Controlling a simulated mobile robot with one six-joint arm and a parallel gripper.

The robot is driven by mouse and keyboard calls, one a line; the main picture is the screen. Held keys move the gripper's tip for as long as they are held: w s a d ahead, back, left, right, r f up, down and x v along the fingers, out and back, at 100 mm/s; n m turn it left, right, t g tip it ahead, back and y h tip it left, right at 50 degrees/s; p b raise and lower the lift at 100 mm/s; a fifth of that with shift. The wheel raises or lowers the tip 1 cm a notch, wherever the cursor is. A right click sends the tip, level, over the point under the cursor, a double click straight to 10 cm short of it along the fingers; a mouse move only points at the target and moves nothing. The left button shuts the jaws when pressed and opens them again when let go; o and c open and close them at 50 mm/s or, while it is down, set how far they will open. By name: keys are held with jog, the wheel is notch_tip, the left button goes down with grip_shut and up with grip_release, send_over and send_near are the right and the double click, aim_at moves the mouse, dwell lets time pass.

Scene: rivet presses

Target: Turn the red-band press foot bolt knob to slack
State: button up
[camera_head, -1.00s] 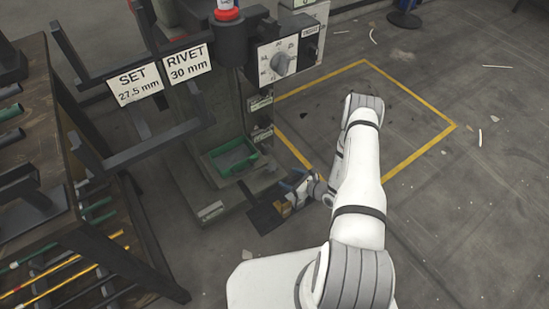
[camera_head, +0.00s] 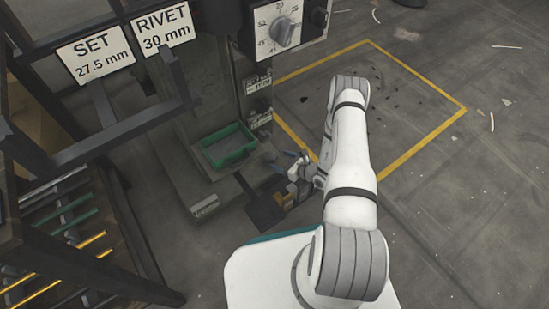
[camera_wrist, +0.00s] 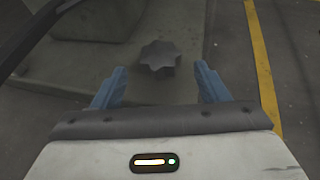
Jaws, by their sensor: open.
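The foot bolt knob (camera_wrist: 160,58) is a dark grey, star-shaped knob low at the press foot in the wrist view. My gripper (camera_wrist: 161,72) is open, with one blue finger on each side of the knob's line. The knob lies just ahead of the fingertips, and I see no contact. In the head view my gripper (camera_head: 298,168) is low beside the press base, right of the green tray. I cannot make out the knob there. The press (camera_head: 222,95) stands upper left of my arm; its red band is out of frame now.
A dial panel (camera_head: 283,25), a SET 27.5 mm sign (camera_head: 95,55) and a RIVET 30 mm sign (camera_head: 163,28) are above. A green tray (camera_head: 230,146) sits on the base. A dark rack (camera_head: 130,245) stands left. Open floor inside yellow lines (camera_head: 425,144) lies right.

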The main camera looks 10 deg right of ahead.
aim_at(274, 156)
jog(key=b+x, duration=0.2)
jog(key=x, duration=0.3)
jog(key=shift+w+a, duration=0.15)
jog(key=shift+w, duration=0.05)
jog(key=c, duration=0.9)
jog(key=shift+d, duration=0.4)
jog(key=shift+c, duration=0.4)
jog(key=shift+a, duration=0.25)
jog(key=shift+w, duration=0.1)
